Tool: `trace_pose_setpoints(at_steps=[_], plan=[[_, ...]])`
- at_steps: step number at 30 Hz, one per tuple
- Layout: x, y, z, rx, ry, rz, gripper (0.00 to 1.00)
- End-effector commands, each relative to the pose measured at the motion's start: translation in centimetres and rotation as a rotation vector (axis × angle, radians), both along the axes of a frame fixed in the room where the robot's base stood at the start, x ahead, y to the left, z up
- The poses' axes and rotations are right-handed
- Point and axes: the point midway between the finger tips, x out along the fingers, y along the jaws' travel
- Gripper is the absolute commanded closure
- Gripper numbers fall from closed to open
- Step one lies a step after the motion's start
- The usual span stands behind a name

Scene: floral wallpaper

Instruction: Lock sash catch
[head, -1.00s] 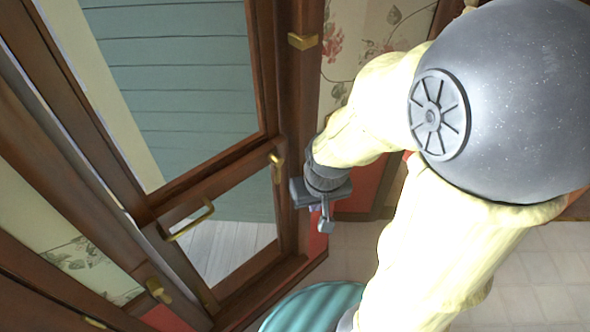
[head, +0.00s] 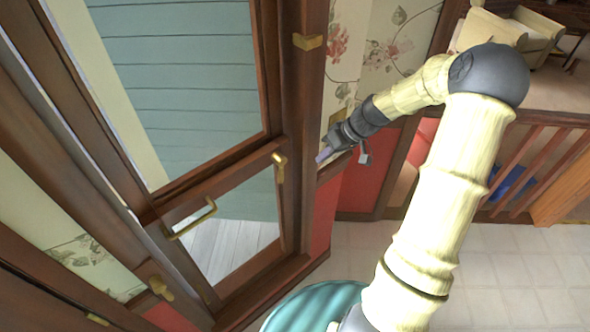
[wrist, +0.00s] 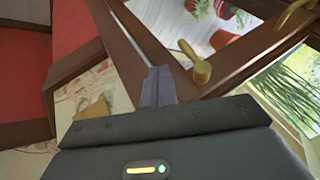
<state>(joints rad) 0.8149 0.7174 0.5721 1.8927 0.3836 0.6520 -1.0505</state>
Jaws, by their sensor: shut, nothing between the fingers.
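A wood-framed glazed sash stands at the left in the head view. A small brass catch (head: 279,166) sits on its right stile, and a brass pull handle (head: 192,220) is on the lower rail. My gripper (head: 323,156) is right of the catch, apart from it, pointing left toward the frame. In the wrist view my gripper's fingers (wrist: 157,86) are together and empty. A brass catch (wrist: 196,66) shows just right of the fingertips in that view, with a small gap in the picture; I cannot tell the depth between them.
A brass plate (head: 307,41) is higher on the post. Another brass catch (head: 160,289) is at the lower left. A teal striped round seat (head: 315,308) stands below. Wooden railings (head: 520,165) and a cream armchair (head: 515,38) are at the right.

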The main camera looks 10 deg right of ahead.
Motion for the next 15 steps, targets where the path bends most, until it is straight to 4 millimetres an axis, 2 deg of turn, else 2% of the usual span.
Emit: trace_pose_setpoints(at_steps=[1, 4, 15], plan=[[0.64, -0.82, 0.01, 0.031, -0.026, -0.002, 1.00], [1.27, -1.48, 0.16, 0.059, -0.060, 0.006, 1.00], [1.38, -1.46, 0.11, 0.060, -0.065, 0.011, 1.00]])
